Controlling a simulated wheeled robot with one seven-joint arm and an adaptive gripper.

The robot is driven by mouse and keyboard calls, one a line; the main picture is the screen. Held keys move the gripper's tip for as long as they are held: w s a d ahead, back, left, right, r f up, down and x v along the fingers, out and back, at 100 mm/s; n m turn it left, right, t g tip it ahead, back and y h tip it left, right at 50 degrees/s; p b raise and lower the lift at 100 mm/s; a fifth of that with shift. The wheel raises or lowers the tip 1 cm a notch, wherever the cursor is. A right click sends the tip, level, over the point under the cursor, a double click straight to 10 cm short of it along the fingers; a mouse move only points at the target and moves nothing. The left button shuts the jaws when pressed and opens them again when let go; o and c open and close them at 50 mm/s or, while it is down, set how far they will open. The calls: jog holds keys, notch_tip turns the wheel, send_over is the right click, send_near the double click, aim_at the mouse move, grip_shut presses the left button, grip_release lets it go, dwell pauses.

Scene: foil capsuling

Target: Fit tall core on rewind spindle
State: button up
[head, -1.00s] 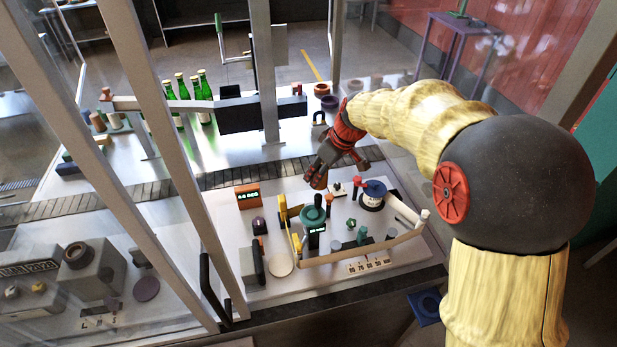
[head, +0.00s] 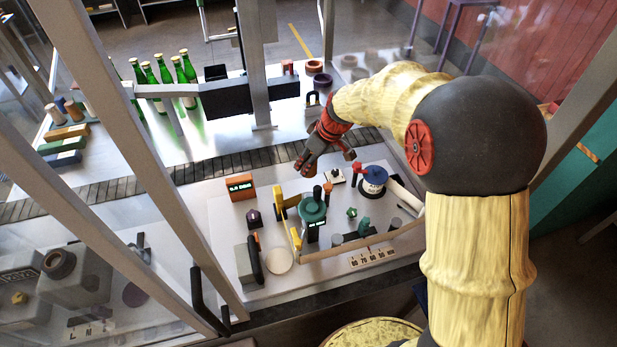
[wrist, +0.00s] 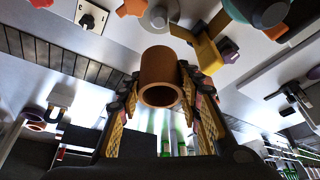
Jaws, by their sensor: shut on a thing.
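My gripper (head: 307,166) is shut on a brown hollow core and holds it above the back of the white machine plate. In the wrist view the core (wrist: 160,72) sits between the two fingers, its open end facing the camera. A grey disc with a central pin (wrist: 158,16), which looks like the rewind spindle, lies just past the core's far end, and the two overlap in the picture. I cannot tell the gap between them. In the head view the spindle is not clear behind the green-topped post (head: 312,211).
A yellow bracket (head: 280,206) stands left of the green-topped post. An orange display box (head: 240,187) and a purple knob (head: 252,216) are at left. A conveyor (head: 130,187) runs behind, with green bottles (head: 165,76) beyond.

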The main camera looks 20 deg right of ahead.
jog(key=b, duration=0.3)
send_over(308, 195)
jog(key=shift+s+d+f, duration=0.1)
jog(key=shift+d+f, duration=0.05)
jog(key=shift+f, duration=5)
jog(key=shift+f+b, duration=0.15)
jog(key=shift+b, duration=0.7)
jog(key=shift+f+b, duration=2.35)
jog(key=shift+b, duration=0.75)
jog(key=o, duration=1)
jog(key=v, duration=1.2)
